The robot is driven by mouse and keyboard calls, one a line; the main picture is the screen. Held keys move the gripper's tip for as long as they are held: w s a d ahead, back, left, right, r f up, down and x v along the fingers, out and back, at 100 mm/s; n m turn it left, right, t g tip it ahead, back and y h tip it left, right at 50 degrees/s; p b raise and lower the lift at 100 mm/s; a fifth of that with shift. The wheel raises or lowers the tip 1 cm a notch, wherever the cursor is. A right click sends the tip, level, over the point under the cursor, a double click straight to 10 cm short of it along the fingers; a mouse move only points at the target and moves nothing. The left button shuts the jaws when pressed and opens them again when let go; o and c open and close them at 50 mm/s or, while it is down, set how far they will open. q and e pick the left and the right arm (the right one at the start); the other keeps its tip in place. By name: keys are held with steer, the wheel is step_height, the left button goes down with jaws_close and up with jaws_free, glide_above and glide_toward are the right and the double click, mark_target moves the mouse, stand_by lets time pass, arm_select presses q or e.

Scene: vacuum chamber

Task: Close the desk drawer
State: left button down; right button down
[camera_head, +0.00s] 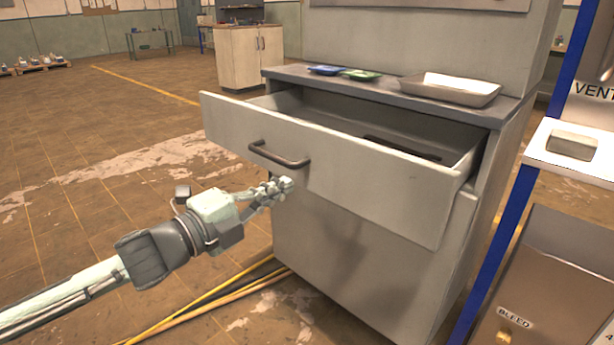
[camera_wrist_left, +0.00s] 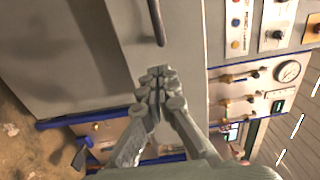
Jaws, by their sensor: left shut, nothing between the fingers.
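The desk drawer (camera_head: 345,177) is pulled well out of the grey desk (camera_head: 345,265), so its inside shows. A dark flat item (camera_head: 402,148) lies in it. A dark bar handle (camera_head: 279,154) is on the drawer front, left of its middle. My left gripper (camera_head: 288,184) is shut and empty, just below the handle in the head view. In the left wrist view the shut fingertips (camera_wrist_left: 155,72) point toward the handle (camera_wrist_left: 157,22), with a gap showing between them. I cannot tell whether the fingers touch the drawer front. My right gripper is not in view.
A blue-framed panel unit (camera_head: 543,215) stands close on the right. Yellow hoses (camera_head: 215,295) lie on the floor at the desk's left. Floor further left is open.

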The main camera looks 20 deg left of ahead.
mark_target(318, 169)
arm_select(q)
steer(key=x, duration=0.6)
steer(key=shift+w+d, duration=0.1)
steer(key=shift+w, duration=0.3)
steer(key=shift+w+d, duration=0.1)
steer(key=shift+w, duration=0.1)
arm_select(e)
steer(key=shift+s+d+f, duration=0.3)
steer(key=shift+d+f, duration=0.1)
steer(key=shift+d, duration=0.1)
arm_select(q)
steer(key=shift+w, duration=0.1)
